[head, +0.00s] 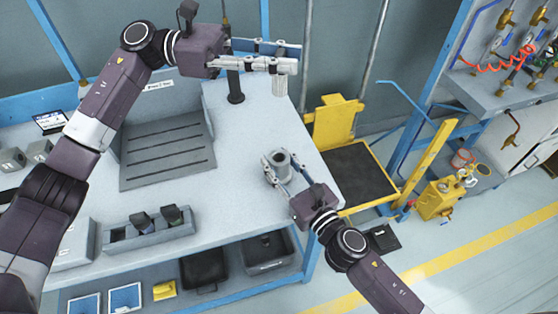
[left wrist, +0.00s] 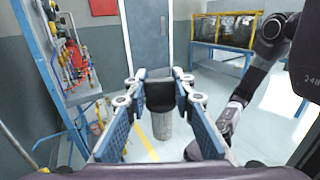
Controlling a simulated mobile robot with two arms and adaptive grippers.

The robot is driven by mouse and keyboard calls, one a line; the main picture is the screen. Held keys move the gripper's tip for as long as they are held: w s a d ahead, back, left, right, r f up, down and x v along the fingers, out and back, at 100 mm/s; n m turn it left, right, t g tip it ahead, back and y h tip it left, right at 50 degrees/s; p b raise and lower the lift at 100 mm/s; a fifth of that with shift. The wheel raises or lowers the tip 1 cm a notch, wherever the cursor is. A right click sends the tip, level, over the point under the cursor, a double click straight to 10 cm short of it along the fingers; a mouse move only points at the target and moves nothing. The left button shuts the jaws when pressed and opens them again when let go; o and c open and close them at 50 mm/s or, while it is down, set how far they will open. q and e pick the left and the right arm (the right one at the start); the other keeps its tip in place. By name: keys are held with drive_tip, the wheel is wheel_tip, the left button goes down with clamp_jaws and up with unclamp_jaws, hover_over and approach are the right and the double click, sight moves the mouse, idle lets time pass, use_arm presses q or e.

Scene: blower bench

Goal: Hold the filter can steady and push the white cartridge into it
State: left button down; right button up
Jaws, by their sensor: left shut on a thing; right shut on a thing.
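The white cartridge (head: 280,84) hangs upright below my left gripper (head: 284,60), over the back right part of the bench. My left gripper is shut on its dark upper end, which shows between the fingers in the left wrist view; the pale body of the cartridge (left wrist: 162,125) hangs below. The grey filter can (head: 283,160) stands upright near the bench's right edge, with its round opening facing up. My right gripper (head: 277,172) is shut on the can from the front. The cartridge and the can are apart. The can is not clearly seen in the left wrist view.
A dark post (head: 235,85) stands on the bench left of the cartridge. A grey slotted rack (head: 165,150) and a grey bin (head: 150,232) with dark items are further left. A yellow cart (head: 335,122) stands right of the bench. The bench top between rack and can is clear.

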idle(0.4)
use_arm(q)
wheel_tip(320, 180, down, 13)
drive_tip(key=n+t+y, duration=0.1)
drive_tip(key=n+t, duration=0.6)
drive_tip(key=t, duration=0.4)
drive_tip(key=shift+w+a+r, duration=0.1)
drive_tip(key=shift+w, duration=0.05)
drive_tip(key=shift+f, duration=2.5)
drive_tip(key=shift+f, duration=1.4)
drive_tip(key=shift+f, duration=0.25)
